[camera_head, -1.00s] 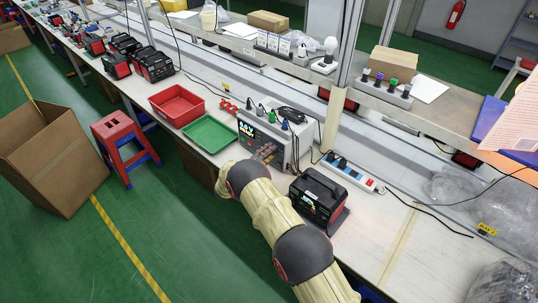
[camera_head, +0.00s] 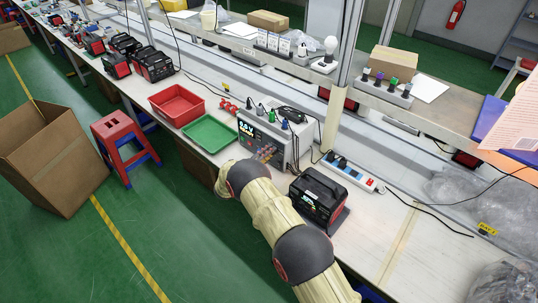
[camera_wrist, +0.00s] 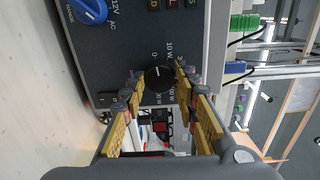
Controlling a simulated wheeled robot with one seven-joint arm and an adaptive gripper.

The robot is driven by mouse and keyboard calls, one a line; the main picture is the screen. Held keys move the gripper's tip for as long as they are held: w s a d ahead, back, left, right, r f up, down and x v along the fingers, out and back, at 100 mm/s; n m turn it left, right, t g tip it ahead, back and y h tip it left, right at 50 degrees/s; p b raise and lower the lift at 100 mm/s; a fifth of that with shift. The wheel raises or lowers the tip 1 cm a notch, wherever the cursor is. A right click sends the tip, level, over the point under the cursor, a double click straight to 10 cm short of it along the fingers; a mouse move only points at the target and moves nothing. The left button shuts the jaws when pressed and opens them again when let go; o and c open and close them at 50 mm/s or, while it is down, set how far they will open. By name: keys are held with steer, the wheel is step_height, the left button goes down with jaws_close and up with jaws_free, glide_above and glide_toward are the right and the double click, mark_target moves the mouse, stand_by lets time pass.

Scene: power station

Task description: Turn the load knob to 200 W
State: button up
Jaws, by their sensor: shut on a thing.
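The load knob (camera_wrist: 157,80) is a small black knob on the dark front panel of the tester (camera_head: 262,140), seen in the wrist view. Printed marks "0", "10 W" and "100 W" show around it; the 200 W mark cannot be made out. My gripper (camera_wrist: 160,74) has its yellow fingers closed on the knob from two sides. A pale mark on the knob seems to face the "0", but the fingers hide part of the dial. In the head view my arm hides most of the gripper.
A blue knob (camera_wrist: 89,10) marked "12V" and "AC" sits on the same panel. A green tray (camera_head: 210,134) and a red tray (camera_head: 176,104) stand left of the tester. A black and red power unit (camera_head: 318,196) stands to its right, close to my arm.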

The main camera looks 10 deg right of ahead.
steer(key=n+b, duration=2.2)
steer(key=n, duration=1)
steer(key=shift+f+n, duration=0.1)
steer(key=shift+n, duration=0.3)
stand_by(0.3)
steer(key=shift+m, duration=0.3)
steer(key=o, duration=1.2)
steer(key=shift+c, duration=0.2)
